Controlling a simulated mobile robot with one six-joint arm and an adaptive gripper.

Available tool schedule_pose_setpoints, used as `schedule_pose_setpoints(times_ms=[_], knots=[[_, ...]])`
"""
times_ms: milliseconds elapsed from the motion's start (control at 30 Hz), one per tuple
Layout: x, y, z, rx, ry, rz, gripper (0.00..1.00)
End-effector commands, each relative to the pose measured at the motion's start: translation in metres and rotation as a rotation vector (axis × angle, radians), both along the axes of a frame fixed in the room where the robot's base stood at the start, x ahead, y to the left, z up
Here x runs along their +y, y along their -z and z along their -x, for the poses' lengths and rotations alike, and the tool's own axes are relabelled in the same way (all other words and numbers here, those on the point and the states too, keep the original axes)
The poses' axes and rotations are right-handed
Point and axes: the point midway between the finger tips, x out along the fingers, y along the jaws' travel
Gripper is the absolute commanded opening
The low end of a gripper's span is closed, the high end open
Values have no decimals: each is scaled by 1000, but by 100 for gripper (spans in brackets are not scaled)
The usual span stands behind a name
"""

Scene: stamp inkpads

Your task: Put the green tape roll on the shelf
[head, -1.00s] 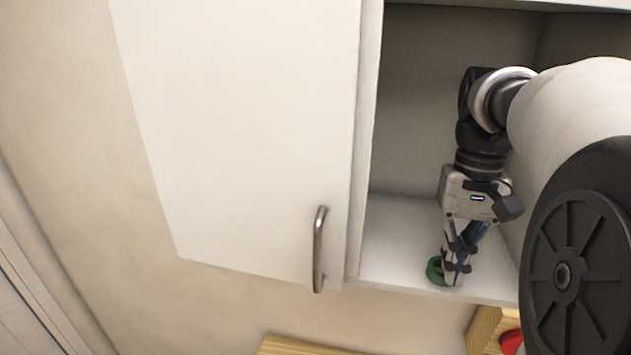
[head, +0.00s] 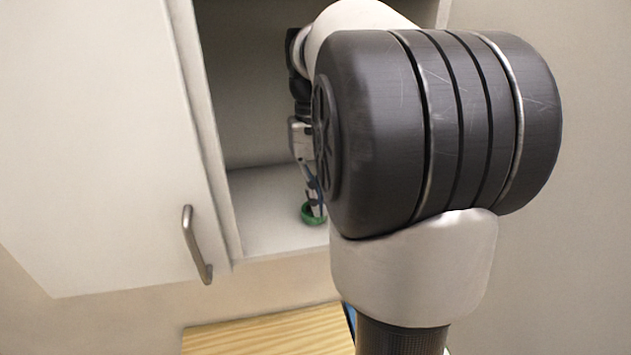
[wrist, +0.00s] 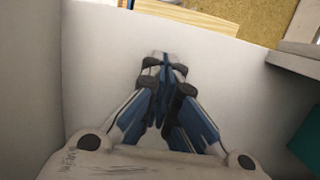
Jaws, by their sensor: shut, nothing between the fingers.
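The green tape roll (head: 308,219) rests on the white shelf (head: 262,222) of the open cabinet, near its front edge. My gripper (head: 317,210) points down at the roll, its fingertips right at it. I cannot tell whether they touch it. Part of the gripper is hidden behind my arm in the head view. The wrist view shows my gripper (wrist: 162,60) with its fingers drawn together and empty over a pale surface.
The cabinet door (head: 110,150) with its metal handle (head: 196,245) stands open at the left. A wooden surface (head: 265,332) lies below the cabinet. A teal thing (wrist: 306,145) shows at the right edge of the wrist view. My arm covers the cabinet's right side in the head view.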

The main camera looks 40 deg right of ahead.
Motion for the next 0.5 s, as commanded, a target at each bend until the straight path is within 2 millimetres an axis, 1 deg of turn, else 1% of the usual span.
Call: schedule_pose_setpoints(times_ms=[300, 500], knots=[[-33, 1, -55, 0, 0, 0, 0], [-51, 0, -84, -1, 0, 1, 0]])
